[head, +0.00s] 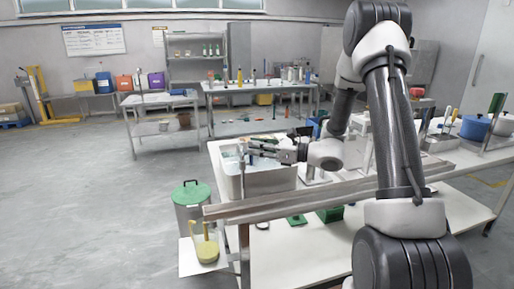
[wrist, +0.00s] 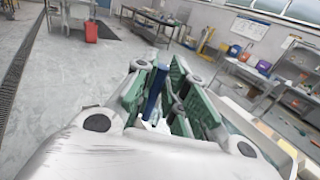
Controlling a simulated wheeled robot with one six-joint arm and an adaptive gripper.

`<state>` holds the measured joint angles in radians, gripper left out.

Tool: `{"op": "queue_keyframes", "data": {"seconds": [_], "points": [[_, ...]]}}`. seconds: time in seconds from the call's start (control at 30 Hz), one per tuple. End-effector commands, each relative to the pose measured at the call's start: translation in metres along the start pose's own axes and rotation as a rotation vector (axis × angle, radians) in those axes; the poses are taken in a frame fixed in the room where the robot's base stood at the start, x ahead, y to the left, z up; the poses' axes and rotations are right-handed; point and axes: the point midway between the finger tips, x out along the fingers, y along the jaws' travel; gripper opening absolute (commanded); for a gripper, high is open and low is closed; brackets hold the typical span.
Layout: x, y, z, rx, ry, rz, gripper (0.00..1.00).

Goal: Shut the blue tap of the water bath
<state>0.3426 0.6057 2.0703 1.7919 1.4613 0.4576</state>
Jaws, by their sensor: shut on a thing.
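The water bath (head: 234,187) is a pale box at the near left corner of the white table. A thin upright grey tap post (head: 241,160) stands at its left side. My gripper (head: 252,150) reaches left over the bath, its fingertips beside the top of the post. In the wrist view my gripper (wrist: 163,98) has its green-padded fingers closed around a blue upright handle (wrist: 154,92), which looks like the blue tap. The handle's lower end is hidden by the gripper body. I cannot tell the tap's exact turn.
A grey bin with a green lid (head: 192,195) stands left of the table, with a yellow vessel (head: 206,248) in front of it. A metal rail (head: 300,195) runs along the table's near side. Open floor (head: 90,190) lies to the left.

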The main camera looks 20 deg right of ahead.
Motion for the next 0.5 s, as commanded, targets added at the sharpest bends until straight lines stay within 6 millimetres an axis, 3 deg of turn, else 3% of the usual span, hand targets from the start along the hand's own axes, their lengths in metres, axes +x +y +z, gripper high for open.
{"op": "queue_keyframes", "data": {"seconds": [0.5], "points": [[0.0059,-0.0088,0.0018,0.123,0.086,0.000,0.00]]}}
